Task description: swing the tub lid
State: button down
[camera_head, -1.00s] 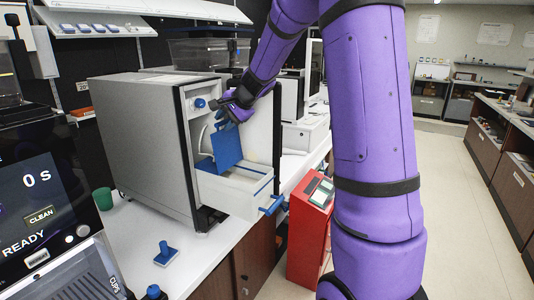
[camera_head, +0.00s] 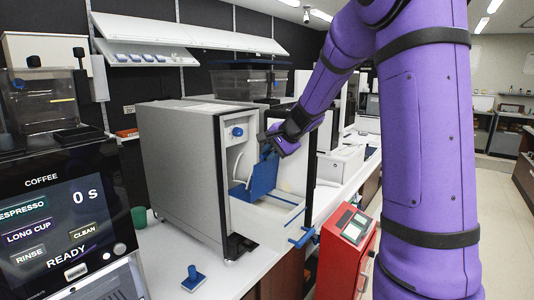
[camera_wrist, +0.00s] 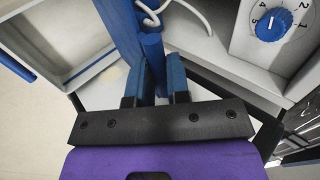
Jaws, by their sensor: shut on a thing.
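The blue tub lid (camera_head: 262,177) stands tilted up over a white pull-out tub (camera_head: 262,222) at the front of a grey box-shaped machine (camera_head: 180,170). My gripper (camera_head: 268,148) is at the lid's upper edge. In the wrist view, my gripper's blue fingers (camera_wrist: 157,82) are shut on a blue bar (camera_wrist: 151,47), which appears to be part of the lid. A blue panel (camera_wrist: 124,30) of the lid shows beside it. The fingers hide part of the bar.
A blue dial (camera_head: 237,131) sits on the machine above the tub, close to my gripper. A red cabinet (camera_head: 343,265) stands right of the tub. On the counter are a blue-based tamper-like item (camera_head: 193,281) and a green cup (camera_head: 139,217).

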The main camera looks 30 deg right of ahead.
jog(key=shift+s+f, duration=0.15)
jog(key=shift+f, duration=0.05)
jog(key=shift+s+d+f, duration=0.15)
jog(key=shift+s+d, duration=0.05)
jog(key=shift+s, duration=0.3)
jog(key=shift+s+d+f, duration=0.1)
jog(key=shift+s+d, duration=0.1)
jog(key=shift+s, duration=0.35)
jog(key=shift+s+d+f, duration=0.15)
jog(key=shift+s+d, duration=0.05)
jog(key=shift+s, duration=0.3)
jog(key=shift+s+d+f, duration=0.3)
jog(key=shift+s+f, duration=0.2)
jog(key=shift+s, duration=0.3)
jog(key=shift+s+d+f, duration=0.25)
jog(key=shift+s+f, duration=0.2)
jog(key=shift+s, duration=0.3)
jog(key=shift+s+d+f, duration=0.25)
jog(key=shift+s+f, duration=0.4)
jog(key=shift+f, duration=0.05)
jog(key=shift+s+d+f, duration=0.25)
jog(key=shift+s+f, duration=0.35)
jog(key=shift+f, duration=0.05)
